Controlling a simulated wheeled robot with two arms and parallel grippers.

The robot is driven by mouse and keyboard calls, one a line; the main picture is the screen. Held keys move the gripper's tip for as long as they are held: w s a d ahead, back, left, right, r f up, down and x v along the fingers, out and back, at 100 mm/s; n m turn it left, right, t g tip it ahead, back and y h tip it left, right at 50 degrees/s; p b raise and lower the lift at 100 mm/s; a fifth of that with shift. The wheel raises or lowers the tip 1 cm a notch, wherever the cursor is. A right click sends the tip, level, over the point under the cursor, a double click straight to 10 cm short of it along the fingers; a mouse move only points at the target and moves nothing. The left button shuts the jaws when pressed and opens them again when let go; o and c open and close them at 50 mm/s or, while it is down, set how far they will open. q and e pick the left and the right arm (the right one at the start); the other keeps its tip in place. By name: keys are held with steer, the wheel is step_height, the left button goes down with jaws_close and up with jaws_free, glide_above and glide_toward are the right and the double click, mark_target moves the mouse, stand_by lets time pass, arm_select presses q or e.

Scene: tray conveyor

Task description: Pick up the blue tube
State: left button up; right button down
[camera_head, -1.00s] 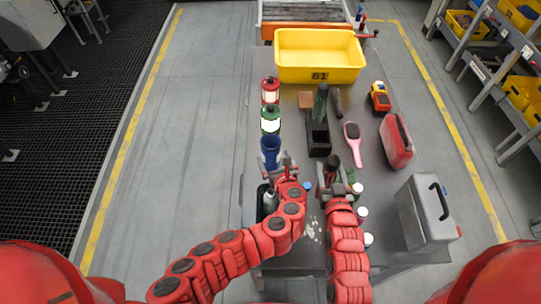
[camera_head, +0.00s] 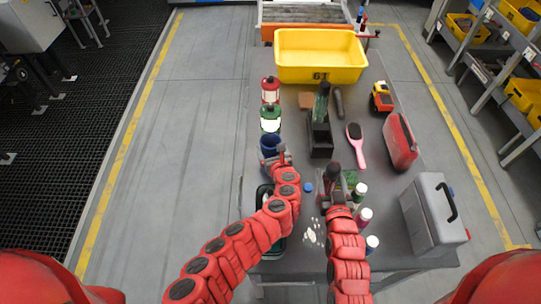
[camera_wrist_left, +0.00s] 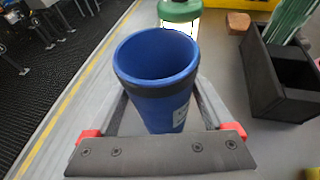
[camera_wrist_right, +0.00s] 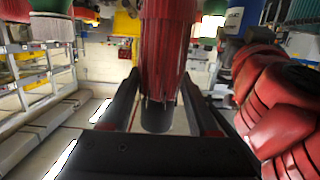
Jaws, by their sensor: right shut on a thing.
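The blue tube (camera_head: 268,143) stands upright, open end up, near the left edge of the grey table, just in front of a green lantern. My left gripper (camera_head: 279,157) is at the tube. In the left wrist view the blue tube (camera_wrist_left: 158,60) stands between the two spread fingers, with a dark band at its rim and a pale label low on its side. The fingers look open around it, not clearly pressing. My right gripper (camera_head: 331,190) is shut on a dark red and black cylindrical thing (camera_wrist_right: 166,45), held upright.
A green lantern (camera_head: 270,121) and a red lantern (camera_head: 270,90) stand behind the tube. A black box (camera_head: 320,140) is to the right. A yellow bin (camera_head: 319,73) is at the back. A pink brush (camera_head: 355,145), red case (camera_head: 399,145) and grey toolbox (camera_head: 432,213) lie further right.

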mark_target(334, 166)
arm_select(q)
steer(key=c, duration=0.9)
arm_select(e)
steer(key=shift+r, duration=0.1)
